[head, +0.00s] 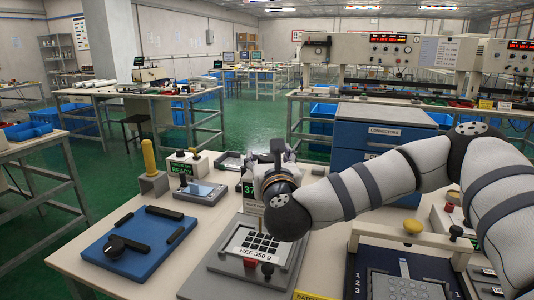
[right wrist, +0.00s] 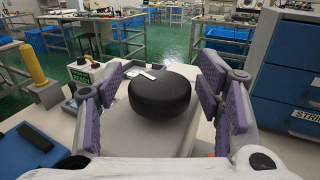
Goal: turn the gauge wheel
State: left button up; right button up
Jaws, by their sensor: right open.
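The gauge wheel (right wrist: 162,100) is a thick black disc with a white pointer mark on top. In the right wrist view it sits between the spread fingers of my right gripper (right wrist: 160,84). The purple pads stand on both sides of it, with a narrow gap on the left; I cannot tell whether the right pad touches it. In the head view my right gripper (head: 276,158) is over the far side of the bench, and it and the wrist largely hide the wheel. A small green-digit display (head: 249,189) is partly covered by my wrist. My left gripper is not in view.
A keypad panel marked REF 350 g (head: 257,250) lies below my right wrist. A blue board with a black knob (head: 142,243) and a yellow-handled post (head: 150,160) are to the left. A blue drawer cabinet (head: 365,140) stands behind my right arm.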

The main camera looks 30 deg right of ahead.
jog(key=shift+s, duration=0.15)
jog(key=shift+a, duration=0.1)
jog(key=shift+c, duration=1.3)
jog(key=c, duration=0.9)
jog(key=shift+o, duration=0.2)
